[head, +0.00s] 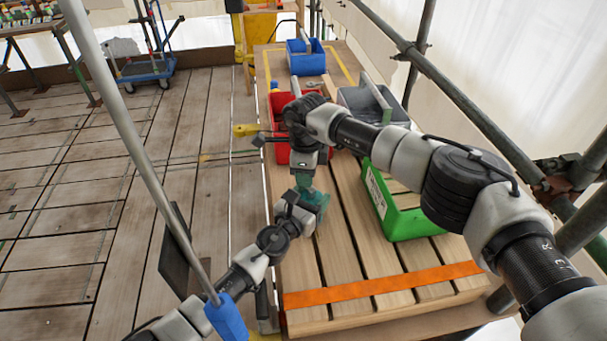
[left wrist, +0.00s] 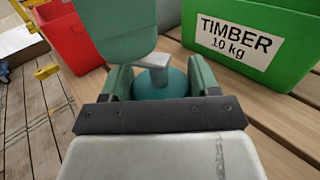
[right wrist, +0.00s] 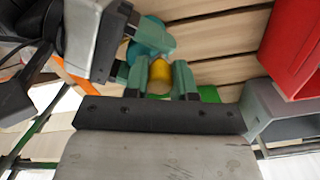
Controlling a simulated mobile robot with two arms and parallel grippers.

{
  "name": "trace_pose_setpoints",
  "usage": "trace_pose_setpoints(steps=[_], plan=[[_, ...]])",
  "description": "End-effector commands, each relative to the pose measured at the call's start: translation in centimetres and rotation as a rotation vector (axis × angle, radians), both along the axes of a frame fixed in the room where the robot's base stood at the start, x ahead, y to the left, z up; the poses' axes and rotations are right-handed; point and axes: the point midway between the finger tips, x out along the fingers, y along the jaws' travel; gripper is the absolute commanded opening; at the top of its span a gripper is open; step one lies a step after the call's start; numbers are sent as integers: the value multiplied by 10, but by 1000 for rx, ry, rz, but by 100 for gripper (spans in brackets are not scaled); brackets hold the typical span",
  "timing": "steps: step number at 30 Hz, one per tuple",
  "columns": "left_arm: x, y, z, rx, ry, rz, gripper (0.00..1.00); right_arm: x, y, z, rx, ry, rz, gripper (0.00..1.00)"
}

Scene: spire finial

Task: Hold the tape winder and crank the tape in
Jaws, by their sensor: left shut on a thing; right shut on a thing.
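The tape winder is a rounded teal body that shows low between the two arms in the head view (head: 322,199). My left gripper (left wrist: 162,82) is shut on the teal winder (left wrist: 158,92); a grey crank piece (left wrist: 156,62) sits just above it. My right gripper (right wrist: 160,80) is shut on a yellow knob (right wrist: 160,70), right beside the winder (right wrist: 150,38). In the head view the left gripper (head: 308,197) is just below the right gripper (head: 304,176), and the wrists hide much of the winder. No loose tape can be made out.
On the slatted bench, a green bin labelled TIMBER (head: 412,226) stands right of the grippers, and a red bin (head: 279,153) stands behind. A grey bin (head: 365,104) and blue bin (head: 307,66) are farther back. An orange strap (head: 390,286) crosses the front. Scaffold pipes (head: 460,100) run along the right.

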Motion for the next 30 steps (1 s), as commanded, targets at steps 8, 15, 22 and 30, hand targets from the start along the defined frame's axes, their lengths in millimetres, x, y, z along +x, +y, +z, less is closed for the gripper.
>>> trace_pose_setpoints(steps=[8, 15, 22, 30], plan=[[0, 1, 0, 1, 1, 2, 33, 4, -6, 1, 2, -2, -263, 1], [0, 1, 0, 0, 1, 2, 33, 6, -12, 1, 4, -4, -490, 1], [0, 1, 0, 0, 1, 2, 33, 7, -17, 1, 6, -6, -692, 1], [0, 1, -1, 0, 1, 2, 33, 6, -21, 1, 8, -7, -867, 1]])
